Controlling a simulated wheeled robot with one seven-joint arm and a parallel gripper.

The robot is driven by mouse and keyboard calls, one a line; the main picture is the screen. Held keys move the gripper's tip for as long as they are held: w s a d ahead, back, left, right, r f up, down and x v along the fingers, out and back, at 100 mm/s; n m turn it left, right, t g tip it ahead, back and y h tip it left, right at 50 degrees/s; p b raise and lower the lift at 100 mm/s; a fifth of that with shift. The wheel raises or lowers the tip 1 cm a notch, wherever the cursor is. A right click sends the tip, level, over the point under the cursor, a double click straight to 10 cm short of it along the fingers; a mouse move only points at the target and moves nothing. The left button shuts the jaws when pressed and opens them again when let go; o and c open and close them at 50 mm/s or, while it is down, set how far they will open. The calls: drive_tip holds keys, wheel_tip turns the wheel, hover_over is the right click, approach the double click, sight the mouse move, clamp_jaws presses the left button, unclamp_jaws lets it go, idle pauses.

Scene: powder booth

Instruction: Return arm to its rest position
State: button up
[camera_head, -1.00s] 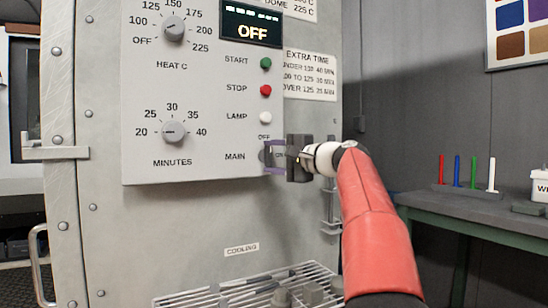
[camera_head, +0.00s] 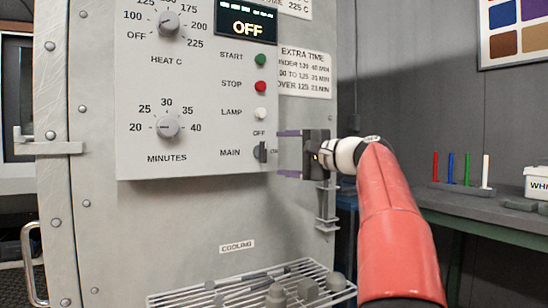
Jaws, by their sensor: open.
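My arm reaches in from the lower right, with a red forearm and a white wrist. My gripper (camera_head: 279,153) points left, and its two purple fingers are apart with nothing between them. It is just right of the MAIN switch (camera_head: 261,152) on the oven's control panel (camera_head: 200,110). The fingers appear clear of the switch, with a small gap in the picture. The display (camera_head: 246,26) above reads OFF.
A wire cooling rack (camera_head: 235,290) with several grey parts stands below the panel. A latch bracket (camera_head: 327,205) juts out under my gripper. At right is a green bench (camera_head: 480,215) with coloured sticks (camera_head: 451,168) and a white box (camera_head: 537,182). A handle (camera_head: 33,265) is at lower left.

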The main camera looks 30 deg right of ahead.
drive_tip(key=shift+v, duration=1)
drive_tip(key=s+a+f+n+g+h, duration=0.25)
drive_tip(key=s+a+f+g, duration=0.2)
drive_tip(key=a+f, duration=0.55)
drive_tip(key=s+a+f+n+g+h, duration=0.1)
drive_tip(key=s+a+f+n+g, duration=0.2)
drive_tip(key=s+a+f, duration=0.5)
drive_tip(key=s+a+f+n+g+h, duration=0.1)
drive_tip(key=s+a+f+n+h, duration=0.1)
drive_tip(key=s+f, duration=0.5)
drive_tip(key=s+a+f+n+g+h+p, duration=0.1)
drive_tip(key=s+f+n, duration=0.4)
drive_tip(key=f, duration=1)
drive_tip(key=s+a+g+h, duration=0.1)
drive_tip(key=s, duration=0.2)
drive_tip(key=shift+s, duration=0.3)
drive_tip(key=shift+n, duration=0.25)
drive_tip(key=shift+c, duration=0.4)
